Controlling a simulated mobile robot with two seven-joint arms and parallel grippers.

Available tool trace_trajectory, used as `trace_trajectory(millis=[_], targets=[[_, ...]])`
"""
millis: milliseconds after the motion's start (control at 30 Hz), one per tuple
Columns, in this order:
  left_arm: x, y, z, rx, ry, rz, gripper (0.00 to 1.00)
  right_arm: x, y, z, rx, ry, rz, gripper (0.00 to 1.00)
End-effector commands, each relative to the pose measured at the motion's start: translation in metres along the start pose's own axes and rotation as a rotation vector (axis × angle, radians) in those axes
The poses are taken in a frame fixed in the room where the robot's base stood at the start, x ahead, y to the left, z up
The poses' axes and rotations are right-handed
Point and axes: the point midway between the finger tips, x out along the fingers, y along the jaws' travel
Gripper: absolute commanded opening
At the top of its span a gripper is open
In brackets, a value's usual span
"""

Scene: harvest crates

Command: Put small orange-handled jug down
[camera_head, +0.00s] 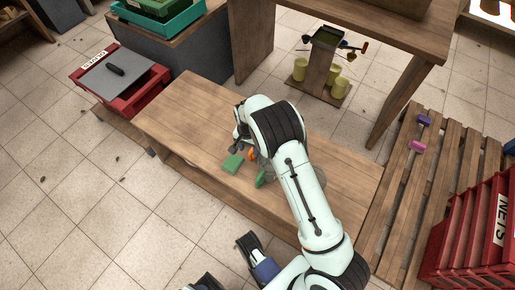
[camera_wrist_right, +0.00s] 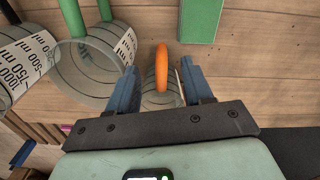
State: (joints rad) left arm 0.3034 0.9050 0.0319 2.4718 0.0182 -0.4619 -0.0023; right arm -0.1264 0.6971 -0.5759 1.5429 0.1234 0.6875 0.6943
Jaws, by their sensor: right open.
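The small orange-handled jug (camera_wrist_right: 157,101) is clear, and its orange handle (camera_wrist_right: 161,75) stands between the fingers of my right gripper (camera_wrist_right: 162,88) in the right wrist view. The fingers are apart, with a gap visible on both sides of the handle. In the head view a bit of the orange handle (camera_head: 251,154) shows at my right gripper (camera_head: 240,146), low over the wooden bench (camera_head: 190,112). My arm hides most of the jug there. Whether the jug's base touches the bench is hard to see.
Two larger clear measuring jugs (camera_wrist_right: 95,62) (camera_wrist_right: 24,62) with green handles are left of the fingers. A green block (camera_wrist_right: 201,18) lies beyond. A red crate (camera_head: 125,98) stands left of the bench, a slatted pallet (camera_head: 398,190) right. The bench's left end is clear.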

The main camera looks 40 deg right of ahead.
Motion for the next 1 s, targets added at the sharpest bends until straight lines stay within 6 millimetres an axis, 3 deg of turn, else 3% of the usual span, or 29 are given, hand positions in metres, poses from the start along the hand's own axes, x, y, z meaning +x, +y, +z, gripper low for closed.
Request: trace_trajectory(millis=[100, 367, 600, 867, 1000], targets=[[0.004, -0.002, -0.007, -0.002, 0.019, -0.001, 0.43, 0.015, 0.000, 0.000, 0.000, -0.001, 0.001, 0.51], [0.009, -0.004, -0.015, -0.004, 0.039, -0.002, 0.43, 0.031, 0.000, -0.002, 0.001, 0.000, 0.000, 0.51], [0.019, -0.008, -0.032, -0.008, 0.087, -0.004, 0.43, 0.067, -0.001, -0.005, 0.000, -0.001, 0.001, 0.51], [0.019, -0.008, -0.035, -0.008, 0.095, -0.004, 0.43, 0.070, -0.001, -0.005, 0.000, 0.001, -0.002, 0.51], [0.019, -0.008, -0.034, -0.008, 0.094, -0.004, 0.43, 0.070, -0.001, -0.005, -0.001, 0.001, -0.002, 0.08]])
